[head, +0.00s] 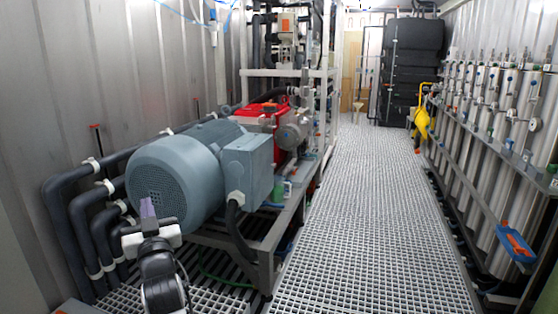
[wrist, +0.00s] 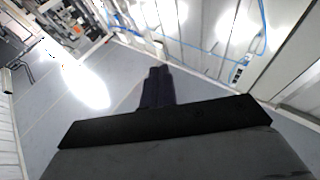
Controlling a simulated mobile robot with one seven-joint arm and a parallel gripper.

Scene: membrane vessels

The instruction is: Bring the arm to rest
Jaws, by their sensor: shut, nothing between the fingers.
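My gripper (head: 148,208) shows at the lower left of the head view, in front of the large blue-grey motor. Its dark purple fingers point upward and are together, with nothing between them. My dark arm runs down from it to the bottom edge. In the wrist view the gripper's fingers (wrist: 157,84) show as a dark closed pair above the black gripper body. The wrist view looks up past them to the light ceiling and walls. The gripper appears apart from the motor, though the exact gap cannot be told.
The blue-grey motor (head: 178,172) and a red pump (head: 262,118) sit on a metal frame at left. Dark pipes (head: 85,222) run beside the wall. Steel vessels (head: 487,130) line the right wall. The grated walkway (head: 365,210) between is clear, leading to a black cabinet (head: 411,68).

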